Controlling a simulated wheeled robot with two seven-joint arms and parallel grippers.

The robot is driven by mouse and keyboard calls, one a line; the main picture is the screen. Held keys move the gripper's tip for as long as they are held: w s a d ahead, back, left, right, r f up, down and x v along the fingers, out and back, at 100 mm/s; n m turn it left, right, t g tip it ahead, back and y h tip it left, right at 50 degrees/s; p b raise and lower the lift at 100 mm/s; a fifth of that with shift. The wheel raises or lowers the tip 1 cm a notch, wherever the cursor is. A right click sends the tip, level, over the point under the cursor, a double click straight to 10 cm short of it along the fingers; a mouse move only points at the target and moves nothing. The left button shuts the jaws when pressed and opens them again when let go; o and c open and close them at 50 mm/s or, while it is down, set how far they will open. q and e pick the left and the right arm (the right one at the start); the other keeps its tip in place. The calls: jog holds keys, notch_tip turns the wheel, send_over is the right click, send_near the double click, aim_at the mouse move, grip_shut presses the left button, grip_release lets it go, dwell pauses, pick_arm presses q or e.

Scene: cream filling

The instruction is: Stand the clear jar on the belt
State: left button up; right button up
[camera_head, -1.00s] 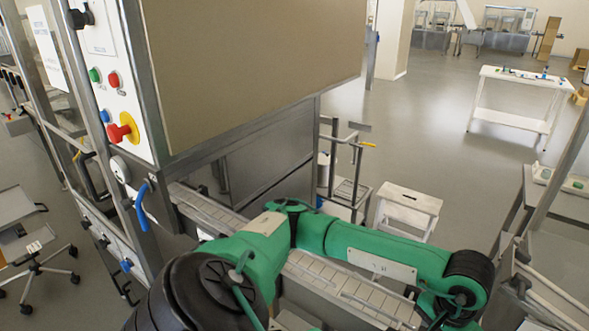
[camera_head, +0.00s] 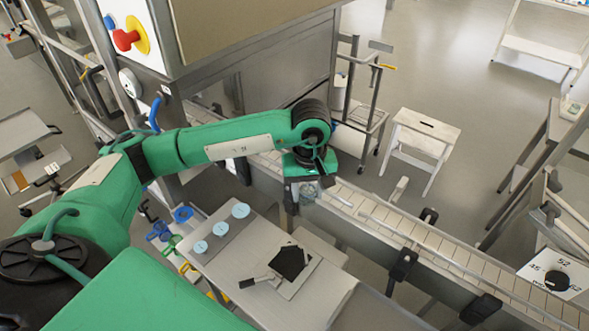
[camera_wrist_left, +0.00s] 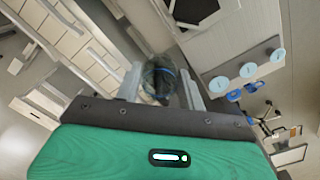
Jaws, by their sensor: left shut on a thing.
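My left gripper (camera_head: 306,188) is at the near side of the conveyor belt (camera_head: 440,245) in the head view, with its fingers pointing down. It is shut on the clear jar (camera_head: 309,190), which is small and partly hidden under the gripper there. In the left wrist view the clear jar (camera_wrist_left: 158,76) shows between the two fingers of the left gripper (camera_wrist_left: 160,88). The jar looks see-through with a bluish band. In the head view it appears beside the belt's near rail; its exact height cannot be told. My right gripper is not in view.
A grey table (camera_head: 225,275) in front of the belt carries several pale blue discs (camera_head: 221,228) and a black item (camera_head: 292,260) on a light plate. Black clamps (camera_head: 403,264) line the belt's near rail. A white stool (camera_head: 425,130) stands behind. The belt's right stretch looks clear.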

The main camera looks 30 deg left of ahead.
pick_arm(q)
jog(key=w+a+r+n+b, duration=0.25)
jog(key=w+r+n, duration=0.2)
jog(key=n, duration=0.55)
jog(key=w+a+r+n+b, duration=0.2)
jog(key=w+a+r+n, duration=0.15)
jog(key=w+n, duration=0.45)
jog(key=w+a+r+n+b, duration=0.2)
jog(key=w+a+r+n, duration=0.1)
jog(key=n, duration=0.9)
jog(key=f+p, duration=0.2)
jog(key=f, duration=0.8)
jog(key=f+p, duration=0.2)
jog(key=f, duration=0.8)
jog(key=shift+s+a+p, duration=0.15)
jog(key=shift+a+p, duration=0.05)
jog(key=shift+p, duration=0.15)
jog(key=shift+f+b, duration=0.3)
jog(key=shift+f, duration=0.1)
jog(key=o, duration=0.9)
jog(key=shift+o, duration=0.2)
jog(key=shift+r, duration=0.1)
